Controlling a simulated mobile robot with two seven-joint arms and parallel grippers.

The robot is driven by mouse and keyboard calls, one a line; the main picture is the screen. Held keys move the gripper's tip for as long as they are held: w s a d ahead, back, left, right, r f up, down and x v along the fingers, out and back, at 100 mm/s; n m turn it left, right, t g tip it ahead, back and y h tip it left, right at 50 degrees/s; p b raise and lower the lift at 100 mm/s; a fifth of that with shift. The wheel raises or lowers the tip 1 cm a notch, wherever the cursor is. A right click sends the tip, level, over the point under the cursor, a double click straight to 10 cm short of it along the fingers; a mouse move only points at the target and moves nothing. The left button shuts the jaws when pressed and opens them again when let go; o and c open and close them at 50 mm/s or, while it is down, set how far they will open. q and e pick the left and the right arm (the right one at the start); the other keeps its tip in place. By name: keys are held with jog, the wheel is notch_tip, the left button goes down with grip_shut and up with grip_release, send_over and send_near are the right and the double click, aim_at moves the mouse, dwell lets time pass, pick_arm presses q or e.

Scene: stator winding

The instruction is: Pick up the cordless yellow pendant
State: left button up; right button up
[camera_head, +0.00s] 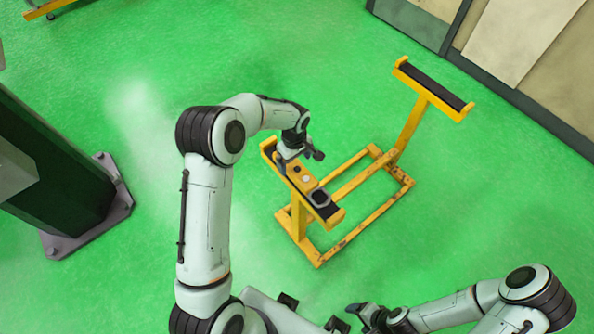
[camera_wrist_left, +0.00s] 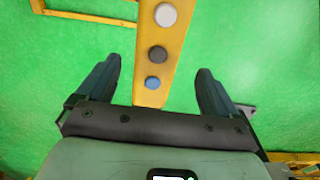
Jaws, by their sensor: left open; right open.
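The yellow pendant (camera_head: 306,180) lies along the black padded top of the near end of a yellow stand. It has round buttons, and a dark grey square piece shows at its lower end. In the left wrist view the pendant (camera_wrist_left: 171,42) runs between the fingers with white, black and blue-grey buttons facing up. My left gripper (camera_head: 300,160) is open over the pendant's upper end, one finger on each side with green gaps between. My right gripper (camera_head: 357,318) is open and empty near the bottom edge, away from the stand.
The yellow stand (camera_head: 355,190) has a second, higher padded bar (camera_head: 434,86) at the right. A dark column (camera_head: 50,165) on a grey foot stands at the left. Cabinets or panels (camera_head: 520,40) line the upper right. Green floor around the stand is clear.

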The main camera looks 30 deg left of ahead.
aim_at(297, 169)
pick_arm(q)
jog(key=shift+s+d+f, duration=0.1)
jog(key=shift+f, duration=0.5)
jog(key=f, duration=0.4)
jog(key=shift+w+d+f+p, duration=0.2)
jog(key=shift+p, duration=0.1)
jog(key=shift+c, duration=0.3)
jog(key=shift+r, duration=0.1)
jog(key=c, duration=1.4)
jog(key=shift+o, duration=0.2)
